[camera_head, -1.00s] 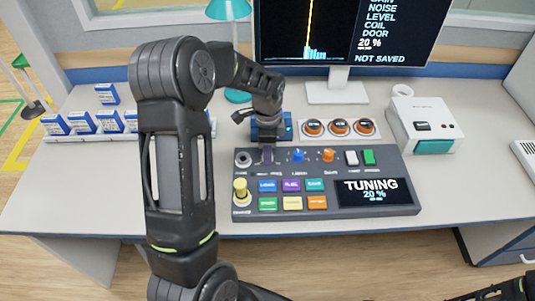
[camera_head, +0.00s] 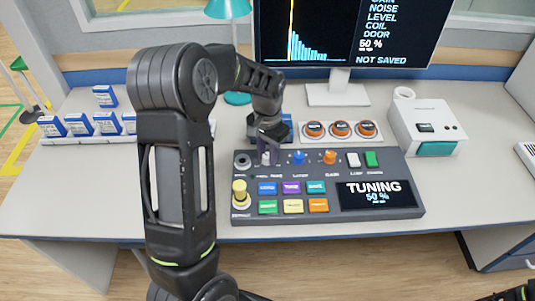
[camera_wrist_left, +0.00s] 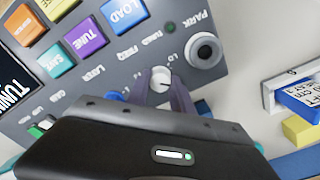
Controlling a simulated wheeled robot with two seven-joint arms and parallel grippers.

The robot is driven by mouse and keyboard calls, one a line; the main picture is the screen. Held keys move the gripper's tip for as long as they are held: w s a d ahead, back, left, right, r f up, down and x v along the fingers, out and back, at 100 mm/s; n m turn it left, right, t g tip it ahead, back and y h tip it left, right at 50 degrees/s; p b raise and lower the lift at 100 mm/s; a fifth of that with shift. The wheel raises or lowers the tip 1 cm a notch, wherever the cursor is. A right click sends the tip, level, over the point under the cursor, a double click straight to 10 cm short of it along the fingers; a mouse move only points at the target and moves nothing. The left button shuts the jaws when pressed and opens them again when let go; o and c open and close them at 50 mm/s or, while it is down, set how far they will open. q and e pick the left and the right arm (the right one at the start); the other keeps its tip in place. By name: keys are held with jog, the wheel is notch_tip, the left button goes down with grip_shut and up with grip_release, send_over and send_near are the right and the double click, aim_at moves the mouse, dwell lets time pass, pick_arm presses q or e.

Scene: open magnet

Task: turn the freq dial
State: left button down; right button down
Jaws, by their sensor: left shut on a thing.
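The freq dial is a small pale knob on the dark control panel (camera_head: 330,216). In the left wrist view the freq dial (camera_wrist_left: 161,79) sits between my fingertips, near the FREQ label. My left gripper (camera_head: 266,150) reaches down to the panel's upper left and is shut on the dial; it also shows in the left wrist view (camera_wrist_left: 162,88). The arm and gripper partly hide the dial in the head view. The panel display (camera_head: 376,193) reads TUNING 50 %. The monitor (camera_head: 345,30) shows 50 % and NOT SAVED.
A blue knob (camera_head: 299,157) and an orange knob (camera_head: 330,157) stand right of the dial. Coloured buttons and a yellow-topped knob (camera_head: 240,190) lie nearer the front. Three orange round items (camera_head: 340,129) and a white box (camera_head: 425,125) stand behind.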

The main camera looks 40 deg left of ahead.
pick_arm(q)
jog(key=shift+n, duration=0.6)
jog(key=c, duration=1.1)
grip_release()
notch_tip(320, 180, up, 8)
jog(key=shift+f+b, duration=0.1)
jog(key=shift+b, duration=0.25)
